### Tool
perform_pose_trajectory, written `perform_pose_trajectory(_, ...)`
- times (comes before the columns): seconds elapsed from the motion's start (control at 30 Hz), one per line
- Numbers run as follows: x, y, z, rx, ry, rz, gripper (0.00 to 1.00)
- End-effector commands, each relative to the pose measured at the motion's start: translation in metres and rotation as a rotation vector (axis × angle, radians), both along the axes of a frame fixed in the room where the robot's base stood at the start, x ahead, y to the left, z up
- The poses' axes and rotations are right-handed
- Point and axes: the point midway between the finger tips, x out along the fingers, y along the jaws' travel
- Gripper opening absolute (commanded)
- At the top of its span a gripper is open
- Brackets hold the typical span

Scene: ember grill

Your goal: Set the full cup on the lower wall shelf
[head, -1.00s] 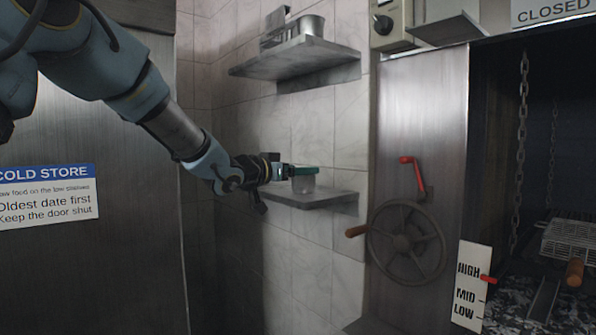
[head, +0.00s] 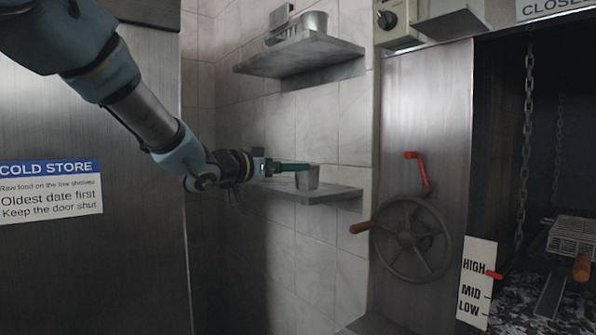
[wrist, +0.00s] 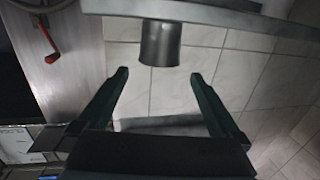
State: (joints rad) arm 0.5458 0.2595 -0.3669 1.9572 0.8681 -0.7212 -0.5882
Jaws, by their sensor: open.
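A small grey metal cup (head: 307,178) stands upright on the lower wall shelf (head: 325,193), near its front edge. Its contents cannot be seen. My gripper (head: 291,167) is level with the cup's upper part, just left of it, with its green fingers pointing at it. In the wrist view, which looks upside down, the cup (wrist: 160,43) is beyond the two spread fingertips of my gripper (wrist: 159,76), roughly centred between them. The fingers are open and hold nothing. The lower shelf (wrist: 225,14) runs across the top of that view.
The upper wall shelf (head: 290,62) holds another metal cup (head: 314,22) and a small rack. A handwheel (head: 410,238) and red lever (head: 420,170) are to the right, beside the grill opening. The cold store door (head: 90,250) is at left.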

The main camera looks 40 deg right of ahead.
Motion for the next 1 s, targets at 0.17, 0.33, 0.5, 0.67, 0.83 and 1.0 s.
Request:
perform_pose_trajectory(0.17, -0.004, 0.036, 0.0, 0.0, -0.001, 0.003, 1.0)
perform_pose_trajectory(0.33, -0.007, 0.055, 0.003, -0.001, -0.001, 0.0, 1.0)
perform_pose_trajectory(0.5, -0.008, 0.061, 0.003, 0.0, 0.001, 0.0, 1.0)
perform_pose_trajectory(0.67, -0.008, 0.061, 0.003, 0.001, 0.001, 0.001, 1.0)
perform_pose_trajectory(0.83, 0.025, 0.084, -0.017, 0.054, 0.017, 0.124, 1.0)
perform_pose_trajectory(1.0, 0.104, 0.178, -0.085, 0.252, 0.102, 0.474, 1.0)
